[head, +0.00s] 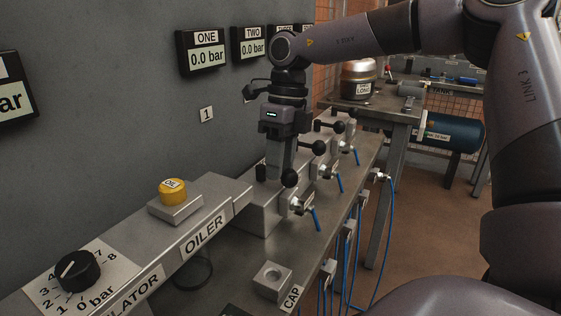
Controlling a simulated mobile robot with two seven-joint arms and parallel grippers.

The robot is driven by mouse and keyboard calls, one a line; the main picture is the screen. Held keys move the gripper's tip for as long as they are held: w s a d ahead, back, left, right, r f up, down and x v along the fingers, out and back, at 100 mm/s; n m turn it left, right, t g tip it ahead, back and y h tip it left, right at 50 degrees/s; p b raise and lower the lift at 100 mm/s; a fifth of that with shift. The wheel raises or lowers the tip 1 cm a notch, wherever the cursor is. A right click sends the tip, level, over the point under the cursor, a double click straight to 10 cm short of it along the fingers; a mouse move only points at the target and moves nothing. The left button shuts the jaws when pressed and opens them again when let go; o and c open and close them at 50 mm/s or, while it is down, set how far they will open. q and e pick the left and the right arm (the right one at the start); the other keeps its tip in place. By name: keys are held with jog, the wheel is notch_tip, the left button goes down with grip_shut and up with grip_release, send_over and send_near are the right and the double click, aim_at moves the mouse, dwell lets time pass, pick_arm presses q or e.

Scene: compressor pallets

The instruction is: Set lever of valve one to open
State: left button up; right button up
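My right gripper (279,170) points down over the nearest valve block (262,208), below the wall label "1" (207,114). A round black lever knob (290,178) shows at its fingertips, on the right side. Another dark part shows just left of the fingers. The fingers hide most of this lever, so I cannot tell whether they are shut on it or only beside it. The display marked ONE (205,52) reads 0.0 bar. My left gripper is not in view.
More valves with black-knobbed levers (318,147) stand close behind along the bench. Blue hoses (388,225) hang at the bench's right edge. A side table (398,110) stands behind.

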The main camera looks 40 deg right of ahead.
grip_shut()
jog(key=shift+w, duration=0.1)
